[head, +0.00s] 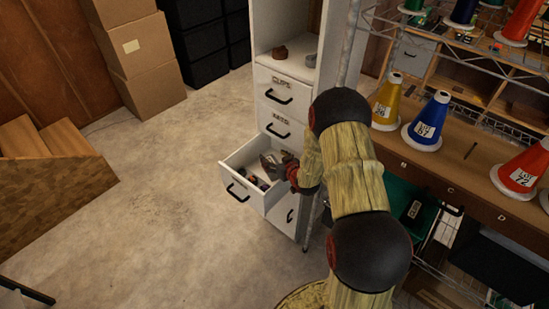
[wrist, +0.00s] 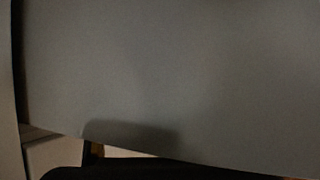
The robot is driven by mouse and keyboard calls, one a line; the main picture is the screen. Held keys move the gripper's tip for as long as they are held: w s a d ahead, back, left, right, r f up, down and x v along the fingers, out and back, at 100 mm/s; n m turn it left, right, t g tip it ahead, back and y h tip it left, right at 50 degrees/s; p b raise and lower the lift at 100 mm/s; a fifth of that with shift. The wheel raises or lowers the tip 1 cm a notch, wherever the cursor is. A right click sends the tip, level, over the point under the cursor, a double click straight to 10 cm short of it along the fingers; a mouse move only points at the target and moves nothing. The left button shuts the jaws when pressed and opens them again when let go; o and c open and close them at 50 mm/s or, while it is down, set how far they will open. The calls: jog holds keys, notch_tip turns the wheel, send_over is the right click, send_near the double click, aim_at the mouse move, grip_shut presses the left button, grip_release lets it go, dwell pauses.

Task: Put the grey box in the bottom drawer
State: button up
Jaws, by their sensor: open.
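The bottom drawer (head: 240,190) of the white cabinet is pulled out, with small dark and reddish items inside. My gripper (head: 272,160) is open over the rear right part of this drawer, close to the cabinet front. A small greyish shape shows at the gripper, but I cannot tell whether it is the grey box or the fingers. In the wrist view a plain grey surface (wrist: 170,75) fills nearly the whole picture, very close to the camera. I cannot tell whether it is the grey box. The dark gripper edge shows along the bottom.
Two shut drawers (head: 283,90) sit above the open one. A metal post stands right of the cabinet, near my arm. A workbench with thread cones (head: 427,122) is at right. The floor (head: 150,180) at left is clear.

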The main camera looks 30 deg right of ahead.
jog(key=shift+s+a+f, duration=0.25)
jog(key=shift+s+f, duration=0.2)
jog(key=shift+f, duration=0.25)
jog(key=shift+w+r+p, duration=0.15)
jog(key=shift+r+p, duration=0.45)
jog(key=shift+p, duration=0.15)
jog(key=r+p+v, duration=0.1)
jog(key=p+v, duration=0.2)
jog(key=v, duration=0.9)
jog(key=s+a+r+g+h, duration=0.1)
jog(key=a+r+g, duration=0.1)
jog(key=r, duration=0.8)
jog(key=s+a+r+g+h, duration=0.1)
jog(key=a+r+g, duration=0.15)
jog(key=r, duration=0.75)
jog(key=s+a+r+g+y, duration=0.1)
jog(key=s+a+r, duration=0.2)
jog(key=s+a, duration=0.2)
jog(key=s+a+r+g, duration=0.1)
jog(key=s+a+r, duration=0.3)
jog(key=s, duration=0.6)
jog(key=s+a+r+g+y, duration=0.1)
jog(key=s+a+r, duration=0.3)
jog(key=s, duration=0.4)
jog(key=shift+s+a+y, duration=0.3)
jog(key=shift+s+a, duration=0.05)
jog(key=shift+a, duration=0.5)
